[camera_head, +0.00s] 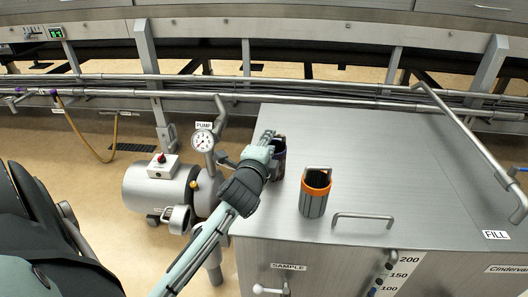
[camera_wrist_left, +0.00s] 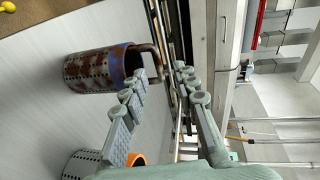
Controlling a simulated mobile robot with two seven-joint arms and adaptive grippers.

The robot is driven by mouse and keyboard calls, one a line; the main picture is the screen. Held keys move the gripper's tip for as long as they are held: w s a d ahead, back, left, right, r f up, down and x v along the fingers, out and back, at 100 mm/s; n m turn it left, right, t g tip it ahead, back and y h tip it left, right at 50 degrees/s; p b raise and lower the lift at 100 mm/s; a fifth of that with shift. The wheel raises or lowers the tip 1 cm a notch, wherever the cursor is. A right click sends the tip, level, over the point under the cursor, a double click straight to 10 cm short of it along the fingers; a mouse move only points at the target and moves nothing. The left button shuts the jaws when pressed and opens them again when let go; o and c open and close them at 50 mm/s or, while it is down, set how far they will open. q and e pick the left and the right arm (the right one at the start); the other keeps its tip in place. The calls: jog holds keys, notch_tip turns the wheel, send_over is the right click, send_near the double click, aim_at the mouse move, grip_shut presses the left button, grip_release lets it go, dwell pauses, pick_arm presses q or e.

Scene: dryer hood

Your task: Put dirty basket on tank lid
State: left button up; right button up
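The dirty basket, rusty with a blue-purple rim, shows clearly in the left wrist view (camera_wrist_left: 92,70) with its handle towards my fingers. In the head view it is partly hidden behind my left gripper (camera_head: 264,142) and appears to stand upright on the tank lid (camera_head: 380,160), near its left edge. In the wrist view my left gripper (camera_wrist_left: 160,75) has its fingers apart, with the handle close to one fingertip and nothing clearly held. My right gripper is not in view.
A grey basket with an orange rim (camera_head: 313,197) stands on the lid right of my left gripper. A lid handle (camera_head: 363,217) is at the front edge. A pump (camera_head: 160,188) with a gauge (camera_head: 203,141) is left of the tank. The lid's right part is clear.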

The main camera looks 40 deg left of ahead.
pick_arm(q)
jog(key=v, duration=0.6)
jog(key=shift+s, duration=0.2)
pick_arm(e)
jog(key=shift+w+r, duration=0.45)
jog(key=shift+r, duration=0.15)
pick_arm(q)
jog(key=shift+d, duration=0.1)
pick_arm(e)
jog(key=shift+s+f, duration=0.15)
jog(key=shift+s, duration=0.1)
